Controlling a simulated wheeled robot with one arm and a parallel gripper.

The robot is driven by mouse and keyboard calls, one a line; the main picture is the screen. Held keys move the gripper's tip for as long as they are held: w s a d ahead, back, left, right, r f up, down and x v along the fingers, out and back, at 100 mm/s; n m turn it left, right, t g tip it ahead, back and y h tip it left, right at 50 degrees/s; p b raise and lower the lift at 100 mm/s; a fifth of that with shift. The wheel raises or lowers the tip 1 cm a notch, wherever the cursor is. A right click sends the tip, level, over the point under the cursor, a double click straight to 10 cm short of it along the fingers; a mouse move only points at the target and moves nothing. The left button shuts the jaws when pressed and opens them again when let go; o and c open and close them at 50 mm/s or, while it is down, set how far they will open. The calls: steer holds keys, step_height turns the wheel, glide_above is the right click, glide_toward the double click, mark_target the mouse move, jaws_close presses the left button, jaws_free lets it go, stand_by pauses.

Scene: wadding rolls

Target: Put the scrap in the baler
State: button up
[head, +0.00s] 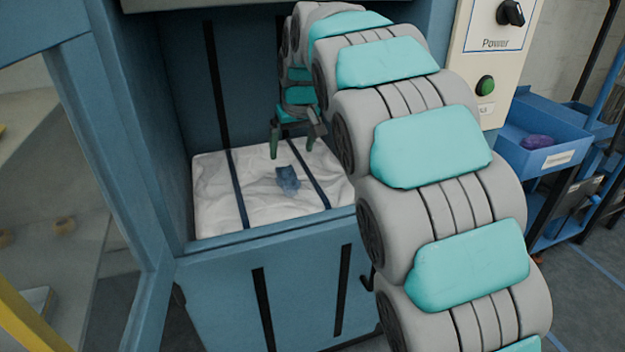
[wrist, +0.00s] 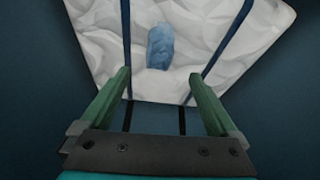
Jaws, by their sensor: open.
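The baler (head: 275,285) is a blue cabinet with an open chamber. Inside it lies white crumpled wadding (head: 225,195), crossed by dark straps; the wadding also shows in the wrist view (wrist: 215,50). A small blue scrap (head: 288,179) rests on the wadding between two straps; it also shows in the wrist view (wrist: 159,47). My gripper (head: 291,149) is inside the chamber above the wadding. In the wrist view my gripper (wrist: 162,98) has its green fingers wide apart with nothing between them, and the scrap lies beyond the fingertips, apart from them.
A control panel with a black power knob (head: 511,13) and a green button (head: 486,86) is on the right of the chamber. A blue bin (head: 545,145) holding a purple piece (head: 537,142) stands at the right. The baler's framed door (head: 110,130) stands open at the left.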

steer(key=s+d+f+m+g+h, duration=0.1)
steer(key=s+d+f, duration=0.1)
steer(key=s+d, duration=0.5)
steer(key=s+d+f+m+g, duration=0.1)
steer(key=s+d+f, duration=0.15)
steer(key=s, duration=0.95)
steer(key=s+d+f+g, duration=0.1)
steer(key=s+d+f, duration=0.1)
steer(key=s, duration=0.7)
steer(key=s+d+f+m+g, duration=0.1)
steer(key=s+d+f, duration=0.1)
steer(key=s, duration=0.6)
steer(key=s+d+f+m+g, duration=0.1)
steer(key=s+f, duration=0.3)
steer(key=s, duration=0.5)
steer(key=shift+s+d+f+g+h, duration=0.3)
steer(key=shift+s+d+g, duration=0.05)
steer(key=shift+d+g, duration=0.15)
steer(key=shift+a, duration=0.1)
